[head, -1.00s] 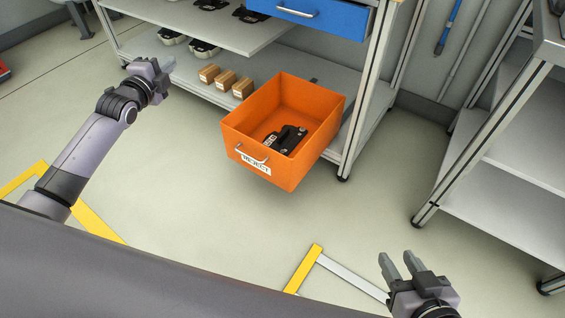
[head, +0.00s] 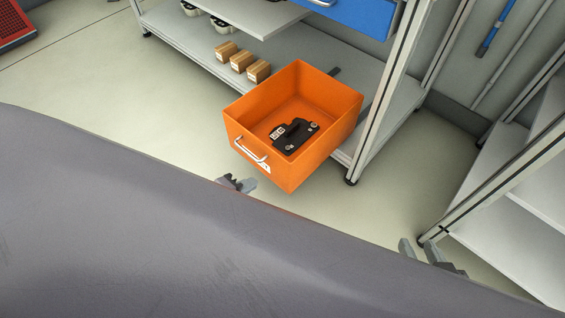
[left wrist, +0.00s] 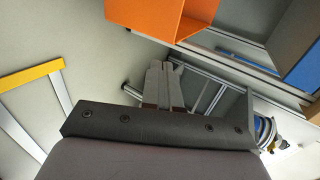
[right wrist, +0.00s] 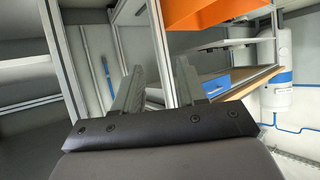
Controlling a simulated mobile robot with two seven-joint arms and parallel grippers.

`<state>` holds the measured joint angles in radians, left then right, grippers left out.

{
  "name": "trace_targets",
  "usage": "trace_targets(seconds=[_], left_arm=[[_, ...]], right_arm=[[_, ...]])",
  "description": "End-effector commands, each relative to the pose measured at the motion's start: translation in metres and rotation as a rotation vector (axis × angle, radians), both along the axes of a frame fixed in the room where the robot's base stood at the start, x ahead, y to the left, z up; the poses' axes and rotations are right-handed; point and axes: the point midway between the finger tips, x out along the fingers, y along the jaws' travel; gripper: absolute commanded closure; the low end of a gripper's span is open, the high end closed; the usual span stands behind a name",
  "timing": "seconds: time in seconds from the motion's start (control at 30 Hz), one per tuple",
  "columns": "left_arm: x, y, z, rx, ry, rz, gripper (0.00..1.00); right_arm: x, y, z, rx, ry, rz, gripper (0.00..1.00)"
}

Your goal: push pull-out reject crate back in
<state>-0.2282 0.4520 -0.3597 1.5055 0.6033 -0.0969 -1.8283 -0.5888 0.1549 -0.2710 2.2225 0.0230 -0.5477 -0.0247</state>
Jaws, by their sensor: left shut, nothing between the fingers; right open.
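The orange reject crate (head: 305,140) is pulled out from the bottom shelf of the rack, with a metal handle (head: 250,150) on its front and a black device (head: 293,137) inside. My left gripper (head: 246,184) is shut and empty, just in front of and below the crate's front corner, apart from it as far as I can see. In the left wrist view its fingers (left wrist: 162,80) are together, with the orange crate (left wrist: 150,15) above them. My right gripper (head: 418,252) is open and empty, low at the right near a rack post. Its fingers (right wrist: 155,85) show spread in the right wrist view.
Small cardboard boxes (head: 243,61) stand on the lower shelf left of the crate. A blue drawer (head: 360,14) is above. A rack post (head: 385,90) stands close right of the crate. Another grey rack (head: 510,180) is at the right. Floor left of the crate is clear.

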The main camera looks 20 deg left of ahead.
Motion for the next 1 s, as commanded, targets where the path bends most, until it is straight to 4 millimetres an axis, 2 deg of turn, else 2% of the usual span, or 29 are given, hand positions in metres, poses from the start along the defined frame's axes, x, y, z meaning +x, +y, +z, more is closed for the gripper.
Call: trace_targets(seconds=[0.07,0.2,0.4,0.47,0.6,0.8,1.0], left_arm=[[0.011,-0.004,-0.009,-0.004,-0.003,0.002,1.0],[0.034,-0.012,-0.024,-0.004,-0.003,0.002,1.0],[0.068,-0.024,-0.045,-0.003,-0.003,0.002,1.0],[0.077,-0.028,-0.05,-0.003,-0.003,0.001,1.0],[0.097,-0.036,-0.045,-0.005,-0.004,0.002,1.0],[0.11,-0.039,-0.045,-0.001,-0.002,0.001,1.0],[0.112,-0.04,-0.044,-0.001,-0.001,0.001,1.0]], right_arm=[[-0.002,0.004,-0.008,0.007,0.003,0.01,0.59],[0.003,0.017,-0.004,0.074,-0.012,0.026,0.59],[0.01,0.032,-0.01,0.174,-0.011,0.045,0.59],[0.011,0.036,-0.011,0.2,-0.009,0.052,0.59],[0.012,0.039,-0.009,0.225,-0.006,0.058,0.59],[0.013,0.041,-0.009,0.241,-0.005,0.062,0.59],[0.013,0.042,-0.008,0.243,-0.005,0.062,0.59]])
